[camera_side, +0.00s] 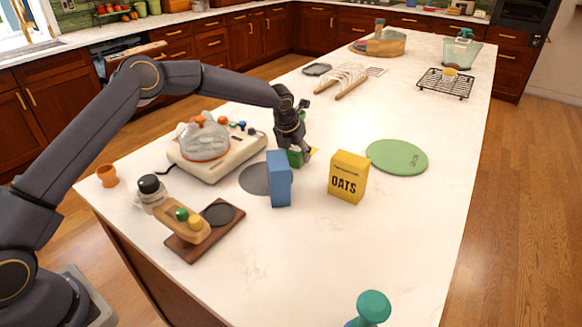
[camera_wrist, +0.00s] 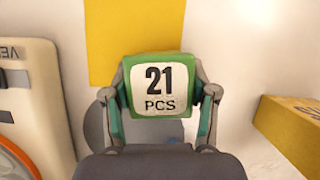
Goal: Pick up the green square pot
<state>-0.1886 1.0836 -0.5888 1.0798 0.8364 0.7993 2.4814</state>
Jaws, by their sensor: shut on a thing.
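The green square pot (camera_wrist: 158,58) is in the wrist view, between my two fingers, with a white label reading "21 PCS" facing the camera. My gripper (camera_wrist: 160,100) is shut on it, one finger on each side. In the side view my gripper (camera_side: 298,150) points down at the middle of the near counter, with the green pot (camera_side: 295,158) at its fingertips. The blue box in front hides part of the pot there. I cannot tell whether the pot touches the counter.
A blue box (camera_side: 279,180) stands just in front, and a yellow oats box (camera_side: 347,177) to the right. A grey disc (camera_side: 254,178) and a white appliance (camera_side: 215,150) lie left. A yellow flat square (camera_wrist: 135,30) lies beneath. A green round mat (camera_side: 397,157) lies farther right.

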